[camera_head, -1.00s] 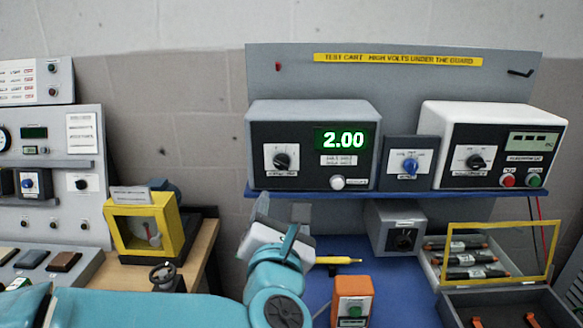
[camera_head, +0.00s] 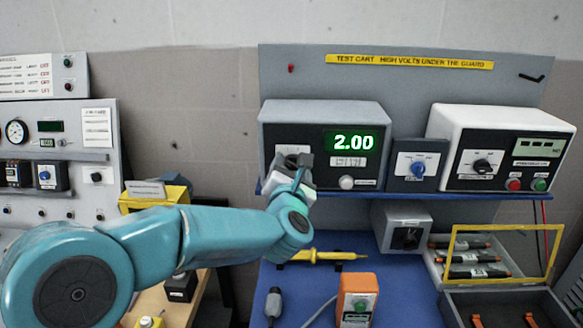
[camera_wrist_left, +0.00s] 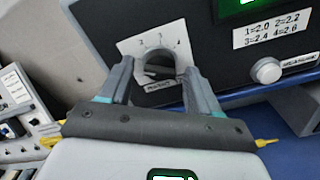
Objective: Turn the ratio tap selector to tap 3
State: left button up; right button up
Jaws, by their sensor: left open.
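The ratio tap selector is a dark round knob (camera_wrist_left: 160,61) on a white plate with tap numbers, on the black front of the left meter box (camera_head: 350,115). The box's green display reads 2.00. A label beside it (camera_wrist_left: 275,31) lists 1=2.0, 2=2.2, 3=2.4, 4=2.6. My left gripper (camera_head: 296,162) is right in front of the knob and hides most of it in the head view. In the left wrist view my left gripper (camera_wrist_left: 158,74) is open, with one finger on each side of the knob. Contact and the pointer's direction cannot be told. My right gripper is not seen.
A white push button (camera_head: 347,182) sits right of the selector. A blue knob box (camera_head: 416,170) and a white-topped meter (camera_head: 500,120) stand farther right on the blue shelf. Below are a yellow probe (camera_head: 325,256) and an orange button box (camera_head: 356,295).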

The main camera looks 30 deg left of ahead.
pick_arm(q)
jog(key=shift+s+a+r, duration=0.1)
jog(key=shift+s, duration=0.1)
jog(key=shift+w, duration=0.15)
jog(key=c, duration=1)
jog(key=shift+c, duration=0.2)
